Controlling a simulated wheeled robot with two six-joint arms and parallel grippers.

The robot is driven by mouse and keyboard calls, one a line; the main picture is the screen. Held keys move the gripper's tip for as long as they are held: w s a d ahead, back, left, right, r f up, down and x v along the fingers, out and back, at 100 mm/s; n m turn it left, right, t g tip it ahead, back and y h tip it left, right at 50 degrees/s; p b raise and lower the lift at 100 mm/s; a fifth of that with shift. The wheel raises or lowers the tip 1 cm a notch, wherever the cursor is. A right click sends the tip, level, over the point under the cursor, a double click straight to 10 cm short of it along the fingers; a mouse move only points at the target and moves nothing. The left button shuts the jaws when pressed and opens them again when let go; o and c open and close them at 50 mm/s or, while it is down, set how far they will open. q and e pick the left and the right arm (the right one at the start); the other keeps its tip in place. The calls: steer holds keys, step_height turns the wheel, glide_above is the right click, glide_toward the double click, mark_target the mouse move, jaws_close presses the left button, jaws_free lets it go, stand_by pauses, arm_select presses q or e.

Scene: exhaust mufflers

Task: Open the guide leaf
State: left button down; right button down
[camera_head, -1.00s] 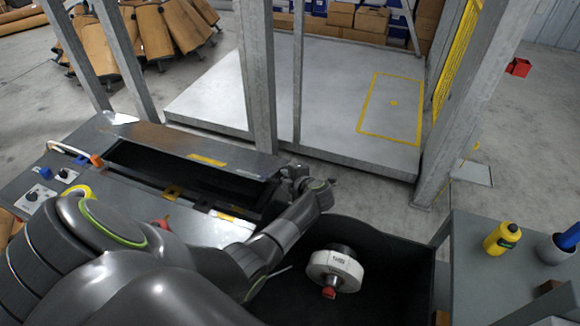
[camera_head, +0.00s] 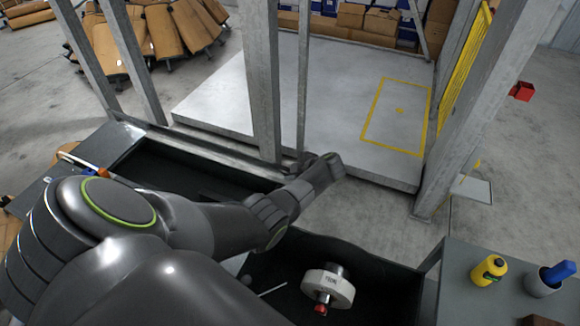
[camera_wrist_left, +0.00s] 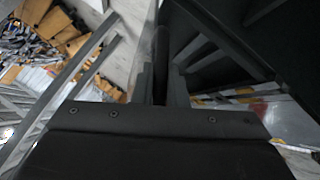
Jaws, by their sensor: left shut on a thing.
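The guide leaf (camera_head: 222,154) stands raised on edge along the far side of a dark open trough (camera_head: 165,172). It shows edge-on as a thin grey strip near the posts. My left arm reaches across the trough, with its wrist and left gripper (camera_head: 318,162) at the leaf's right end; the fingertips are hidden in the head view. In the left wrist view, the two fingers of my gripper (camera_wrist_left: 161,88) are closed on the leaf's thin dark edge (camera_wrist_left: 160,55). My right gripper is in neither view.
Grey steel posts (camera_head: 262,85) stand just beyond the trough. Behind them lies a pale platform (camera_head: 335,95) with a yellow outline. A dark bin at front right holds a white roller (camera_head: 328,288). A side table (camera_head: 455,285) carries a yellow bottle (camera_head: 489,270).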

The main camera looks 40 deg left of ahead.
arm_select(q)
steer(key=shift+w+a+r+m+g+b, duration=0.15)
steer(key=shift+w+r+g+b, duration=0.15)
steer(key=shift+w, duration=0.25)
steer(key=shift+w+a+r+m+g+b, duration=0.2)
steer(key=shift+w+g, duration=0.1)
steer(key=shift+w, duration=0.2)
steer(key=shift+d, duration=0.1)
steer(key=c, duration=1.5)
jaws_free()
steer(key=shift+o, duration=0.2)
steer(key=v, duration=1.7)
steer(key=shift+r+b, duration=0.3)
steer(key=shift+w, duration=0.1)
